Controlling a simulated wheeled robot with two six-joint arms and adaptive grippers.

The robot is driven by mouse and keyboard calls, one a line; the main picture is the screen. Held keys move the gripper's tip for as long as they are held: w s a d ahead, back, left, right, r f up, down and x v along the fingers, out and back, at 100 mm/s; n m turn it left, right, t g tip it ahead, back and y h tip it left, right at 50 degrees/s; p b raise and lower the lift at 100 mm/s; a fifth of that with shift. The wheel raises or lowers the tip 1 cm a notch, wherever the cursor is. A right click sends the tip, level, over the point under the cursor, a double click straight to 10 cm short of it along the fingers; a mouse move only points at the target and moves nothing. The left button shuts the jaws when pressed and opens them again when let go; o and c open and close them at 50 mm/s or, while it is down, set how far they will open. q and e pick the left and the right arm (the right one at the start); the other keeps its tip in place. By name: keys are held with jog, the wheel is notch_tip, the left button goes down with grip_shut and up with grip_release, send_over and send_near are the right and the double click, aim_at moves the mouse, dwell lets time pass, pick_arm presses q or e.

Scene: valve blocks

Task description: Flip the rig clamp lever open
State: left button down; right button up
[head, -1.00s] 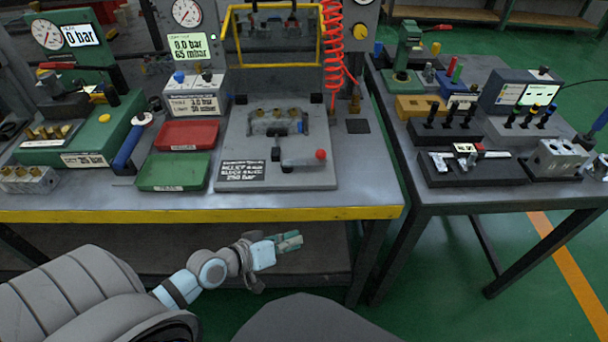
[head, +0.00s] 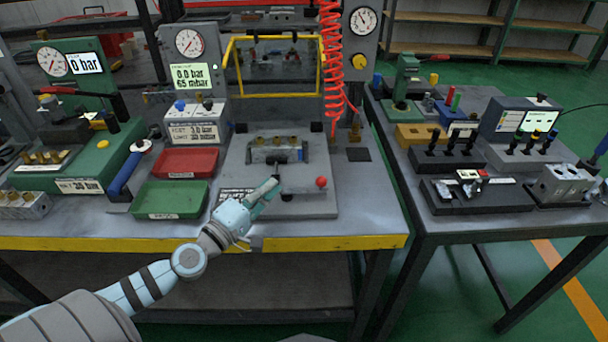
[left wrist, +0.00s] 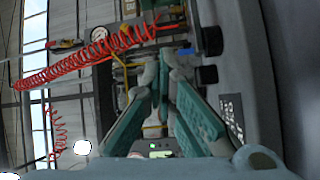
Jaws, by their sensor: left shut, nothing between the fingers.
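The rig (head: 318,205) is a grey plate on the bench, with a grey valve block (head: 277,153) with brass ports seated on it. The clamp lever's red knob (head: 321,182) shows at the front right of the plate; my gripper hides part of the lever to its left. My left gripper (head: 268,190) is shut and empty, over the front of the plate, left of the red knob. In the left wrist view its teal fingers (left wrist: 166,68) converge at the tips. Whether it touches the lever cannot be told. My right gripper is not in view.
A red tray (head: 187,162) and a green tray (head: 170,200) lie left of the rig. A yellow guard frame (head: 273,95) stands behind it, and a red coiled hose (head: 331,60) hangs at its right. Bare bench lies right of the plate.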

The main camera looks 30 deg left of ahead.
pick_arm(q)
jog(key=shift+w+r, duration=0.2)
jog(key=shift+w, duration=0.2)
jog(key=w+p, duration=0.1)
jog(key=w, duration=0.2)
jog(key=w+p, duration=0.1)
jog(key=w, duration=0.1)
jog(key=w+d+p, duration=0.1)
jog(key=w, duration=0.2)
jog(key=shift+w+r, duration=0.3)
jog(key=d, duration=0.1)
jog(key=d+p, duration=0.1)
jog(key=s+d, duration=0.1)
jog(key=shift+f, duration=0.4)
jog(key=shift+s+d, duration=0.15)
jog(key=shift+d, duration=0.15)
jog(key=shift+f, duration=0.1)
